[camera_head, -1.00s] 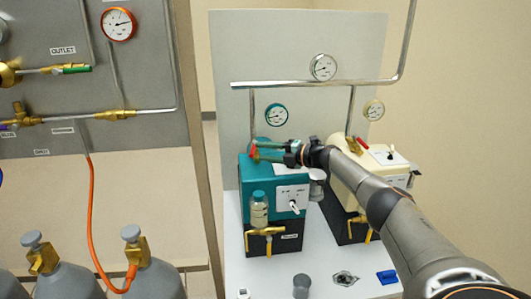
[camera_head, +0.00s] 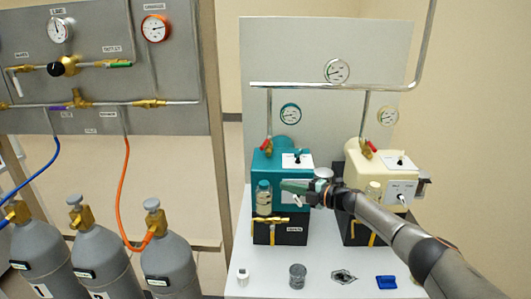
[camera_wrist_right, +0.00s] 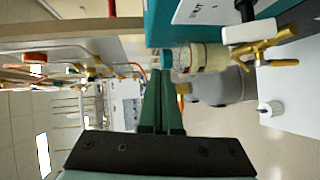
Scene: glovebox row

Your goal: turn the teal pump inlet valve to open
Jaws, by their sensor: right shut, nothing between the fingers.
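The teal pump (camera_head: 259,166) stands at the left of the white bench. Its inlet valve (camera_head: 265,146), with a red handle, sits on the pipe above its top; the handle looks tilted, and I cannot tell its exact setting. My right gripper (camera_head: 284,186) is in front of the pump's upper front, below the valve and apart from it. Its green fingers are shut and empty, as the right wrist view (camera_wrist_right: 162,75) also shows. The valve does not show clearly in the wrist view. My left gripper is out of view.
A cream pump (camera_head: 359,168) with its own red-handled valve (camera_head: 367,148) stands to the right. An oil bottle (camera_head: 263,199) and brass tap (camera_head: 272,219) are on the teal pump's front. Small items, including a grey cup (camera_head: 297,276), lie on the bench front. Gas cylinders (camera_head: 103,262) stand left.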

